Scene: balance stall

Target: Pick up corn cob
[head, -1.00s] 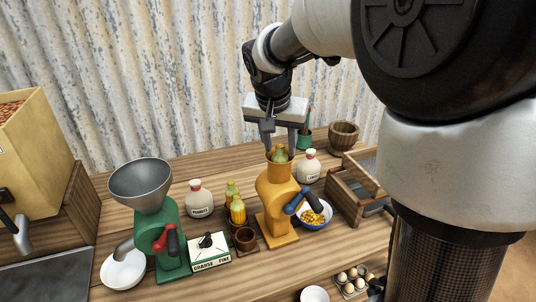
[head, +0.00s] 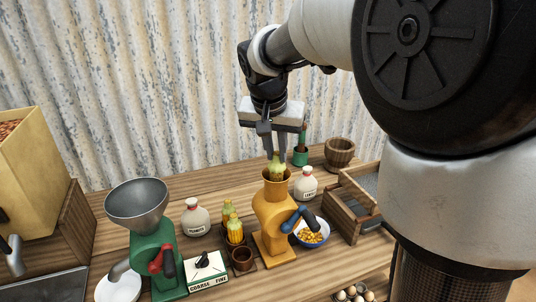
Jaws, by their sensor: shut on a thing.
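A corn cob (head: 277,166) with a green-yellow top stands in the mouth of the orange sheller (head: 275,221). My gripper (head: 275,155) points down above the mouth and is shut on this cob. The cob's lower part is hidden inside or behind the rim. Two more corn cobs (head: 235,231) (head: 228,209) stand to the left of the sheller, yellow below with green tops.
A wooden crate (head: 346,213) is to the right.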

